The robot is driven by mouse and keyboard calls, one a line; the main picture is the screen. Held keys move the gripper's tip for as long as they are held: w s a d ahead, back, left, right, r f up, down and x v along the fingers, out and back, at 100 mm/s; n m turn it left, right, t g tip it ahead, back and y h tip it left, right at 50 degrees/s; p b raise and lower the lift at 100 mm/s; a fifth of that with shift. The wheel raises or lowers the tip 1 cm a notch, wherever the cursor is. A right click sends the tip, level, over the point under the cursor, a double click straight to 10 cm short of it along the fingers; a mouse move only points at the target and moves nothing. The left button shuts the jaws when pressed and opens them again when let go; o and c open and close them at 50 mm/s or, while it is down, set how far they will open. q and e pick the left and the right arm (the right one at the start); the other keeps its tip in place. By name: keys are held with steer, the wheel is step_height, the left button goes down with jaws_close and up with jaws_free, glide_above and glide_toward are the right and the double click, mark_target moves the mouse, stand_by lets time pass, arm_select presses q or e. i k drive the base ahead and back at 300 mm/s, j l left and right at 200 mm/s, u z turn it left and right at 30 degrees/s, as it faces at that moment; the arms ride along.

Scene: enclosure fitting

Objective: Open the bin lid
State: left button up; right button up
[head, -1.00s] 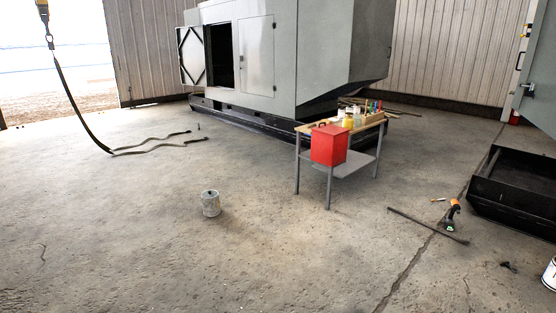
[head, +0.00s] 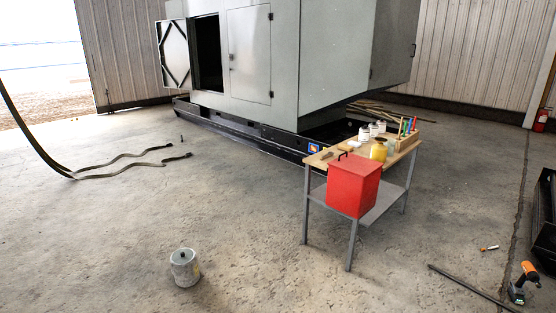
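A red bin (head: 353,188) stands at the near left part of a small workbench (head: 318,158), right of the middle of the head view. Its flat red lid looks closed, and a small dark handle shows at the lid's back left edge. Neither of my grippers shows in this view, and no part of my arms does.
The bench also bears a yellow jar (head: 379,151), white containers and a wooden holder with coloured tools. A metal can (head: 184,268) stands on the floor. An orange drill (head: 523,281) and a dark bar (head: 470,287) lie at right. The floor before the bench is clear.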

mark_target(363, 166)
steer(key=i+j+z, duration=0.2)
steer(key=i, duration=0.45)
steer(key=i+j+z, duration=0.15)
steer(key=i, duration=0.55)
